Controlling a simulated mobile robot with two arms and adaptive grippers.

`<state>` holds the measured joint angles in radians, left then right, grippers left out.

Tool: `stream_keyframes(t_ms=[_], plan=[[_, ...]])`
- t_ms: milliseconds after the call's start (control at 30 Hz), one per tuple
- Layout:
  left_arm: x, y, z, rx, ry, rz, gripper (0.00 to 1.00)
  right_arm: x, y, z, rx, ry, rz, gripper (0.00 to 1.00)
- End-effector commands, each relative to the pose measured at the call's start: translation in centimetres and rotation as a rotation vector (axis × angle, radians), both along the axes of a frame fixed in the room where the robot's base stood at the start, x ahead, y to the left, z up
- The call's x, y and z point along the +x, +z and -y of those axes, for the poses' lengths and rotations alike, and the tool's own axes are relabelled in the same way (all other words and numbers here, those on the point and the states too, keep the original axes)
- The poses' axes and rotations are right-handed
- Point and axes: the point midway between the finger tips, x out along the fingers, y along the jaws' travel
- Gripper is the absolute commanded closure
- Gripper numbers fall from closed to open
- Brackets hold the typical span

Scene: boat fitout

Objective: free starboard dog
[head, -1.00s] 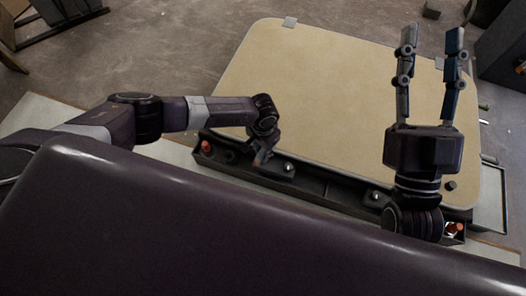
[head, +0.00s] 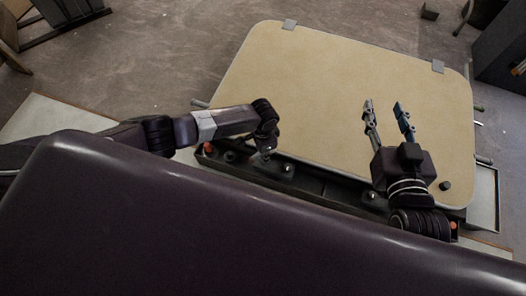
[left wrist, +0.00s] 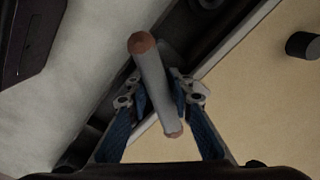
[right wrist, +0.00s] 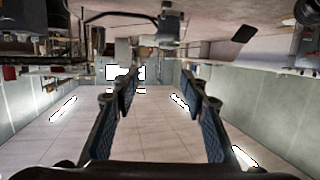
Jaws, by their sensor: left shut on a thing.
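My left gripper (head: 265,150) is over the near edge of the cream hatch panel (head: 330,85), with its fingers mostly hidden in the head view. In the left wrist view, the left gripper (left wrist: 158,98) is shut on a grey bar (left wrist: 152,80) with brown ends, which slants between the fingers. I cannot tell for sure whether this bar is the handle of the starboard dog. My right gripper (head: 384,105) is over the right part of the panel. In the right wrist view, the right gripper (right wrist: 165,90) is open and empty.
A dark tray (head: 325,187) runs along the panel's near edge, with an orange-red piece (head: 208,148) at its left end and an orange piece (head: 454,226) at its right. A black knob (head: 445,185) stands on the panel's near right corner.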

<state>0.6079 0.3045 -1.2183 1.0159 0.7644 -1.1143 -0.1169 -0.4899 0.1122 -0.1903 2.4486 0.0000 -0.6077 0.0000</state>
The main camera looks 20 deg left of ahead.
Motion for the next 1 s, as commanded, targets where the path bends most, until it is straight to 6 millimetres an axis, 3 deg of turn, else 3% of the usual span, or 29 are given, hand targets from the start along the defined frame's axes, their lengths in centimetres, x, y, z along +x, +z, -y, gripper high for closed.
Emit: stream_keyframes(t_ms=[500,1000], plan=[[0.0,0.0,0.0,0.0,-0.494,-0.002,1.0,-1.1,-2.6,0.6,-0.03,-0.008,-0.123,0.6],[0.0,-0.1,0.0,-0.001,-0.937,-0.001,1.0,-0.9,-2.4,0.6,-0.026,-0.008,-0.109,0.6]])
